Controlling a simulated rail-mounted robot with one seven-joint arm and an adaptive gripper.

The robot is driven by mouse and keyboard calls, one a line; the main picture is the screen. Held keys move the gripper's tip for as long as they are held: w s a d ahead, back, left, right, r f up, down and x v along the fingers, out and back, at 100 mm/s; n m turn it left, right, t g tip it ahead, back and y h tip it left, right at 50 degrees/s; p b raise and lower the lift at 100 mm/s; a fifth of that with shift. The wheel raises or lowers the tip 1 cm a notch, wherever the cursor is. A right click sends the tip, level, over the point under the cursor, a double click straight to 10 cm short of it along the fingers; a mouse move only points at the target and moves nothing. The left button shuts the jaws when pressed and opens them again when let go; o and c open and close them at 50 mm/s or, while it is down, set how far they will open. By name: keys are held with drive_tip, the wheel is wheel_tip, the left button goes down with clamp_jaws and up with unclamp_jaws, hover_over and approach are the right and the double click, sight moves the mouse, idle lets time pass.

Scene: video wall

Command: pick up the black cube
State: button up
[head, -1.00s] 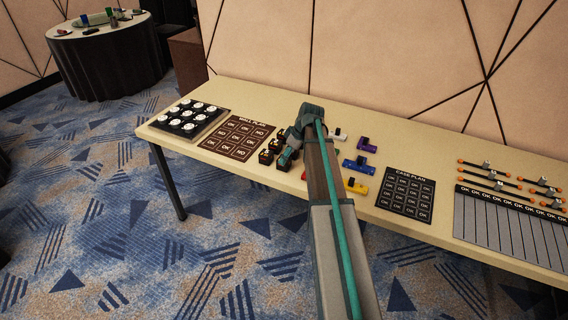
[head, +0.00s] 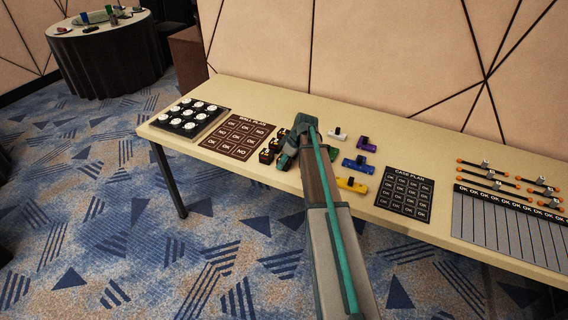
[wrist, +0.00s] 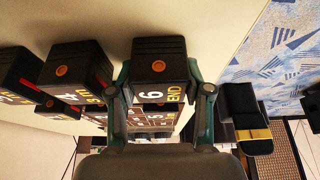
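Several black cubes with orange discs and printed markings stand together on the table. In the wrist view, one black cube (wrist: 160,75) with a "6" on its face sits between the two fingers of my gripper (wrist: 161,82). The fingers are at its left and right sides with very little gap; I cannot tell whether they press on it. Another black cube (wrist: 72,72) is close to the left finger, and one more (wrist: 18,72) is at the left edge. In the head view, my gripper (head: 284,160) is low at the cubes and my arm hides part of the group.
The brown wall plan board (head: 233,137) and a tray of white round pieces (head: 190,117) are left of the cubes. Purple (head: 366,144), blue (head: 358,165) and yellow (head: 350,185) pieces are to the right, before the case plan board (head: 405,194). The table's front edge is close.

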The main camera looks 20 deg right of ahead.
drive_tip(key=c, duration=0.4)
drive_tip(key=shift+r, duration=0.2)
